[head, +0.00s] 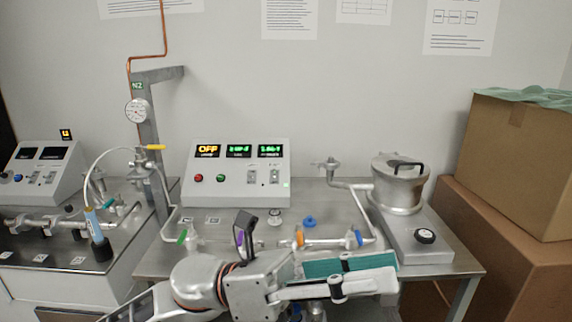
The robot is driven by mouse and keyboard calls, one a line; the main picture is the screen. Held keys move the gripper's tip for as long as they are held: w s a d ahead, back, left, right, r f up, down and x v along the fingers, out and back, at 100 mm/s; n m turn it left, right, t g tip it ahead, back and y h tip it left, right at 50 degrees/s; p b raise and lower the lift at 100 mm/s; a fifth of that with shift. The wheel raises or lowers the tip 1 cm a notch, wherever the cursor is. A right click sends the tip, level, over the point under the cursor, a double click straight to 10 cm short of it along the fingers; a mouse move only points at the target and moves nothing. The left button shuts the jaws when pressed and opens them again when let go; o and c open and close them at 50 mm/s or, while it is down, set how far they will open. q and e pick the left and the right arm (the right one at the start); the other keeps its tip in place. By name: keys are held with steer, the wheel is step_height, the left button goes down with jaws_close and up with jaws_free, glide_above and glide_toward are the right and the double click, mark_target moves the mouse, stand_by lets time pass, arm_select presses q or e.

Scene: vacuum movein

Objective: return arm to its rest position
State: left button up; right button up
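My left arm comes in from the bottom left, with its grey wrist in front of the steel bench. My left gripper (388,270) points right, with its fingers stretched over the front part of the bench. Teal pads show along the fingers. The fingers overlap from this angle, so I cannot tell whether they are open or shut. No object shows clearly between them. My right arm and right gripper are not in view.
The steel bench (455,262) carries a control box (236,172) reading OFF, piping with coloured valve handles, and a lidded metal chamber (400,185). Cardboard boxes (520,160) stand at the right. Another bench (80,262) with instruments is at the left. Some valves are close behind my gripper.

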arm_select(q)
steer(key=w+a+f+n+t, duration=0.3)
steer(key=w+n+t, duration=0.3)
steer(key=n+t, duration=0.3)
steer(key=w+a+f+n+t, duration=0.4)
steer(key=n+t, duration=0.3)
steer(key=n, duration=0.4)
steer(key=w+a+f+n+t+y, duration=0.3)
steer(key=a+f+n+t+y, duration=0.15)
steer(key=f+n, duration=0.4)
steer(key=w+a+f+n+t+y, duration=0.3)
steer(key=f+n+y, duration=0.3)
steer(key=f+n, duration=0.3)
steer(key=s+a+f+n+g+y, duration=0.2)
steer(key=s+a+f, duration=0.3)
steer(key=f, duration=0.5)
steer(key=s+a+f+n+g+y, duration=0.2)
steer(key=s+a+f+n, duration=0.3)
steer(key=f, duration=0.5)
steer(key=s+a+f+n+g+y, duration=0.2)
steer(key=s+a+f+n+y, duration=0.2)
steer(key=s+f, duration=0.3)
step_height(320, 180, down, 4)
steer(key=shift+s+a+r+g, duration=0.2)
steer(key=shift+s+a+g, duration=0.15)
steer(key=shift+a, duration=0.3)
steer(key=shift+y, duration=0.25)
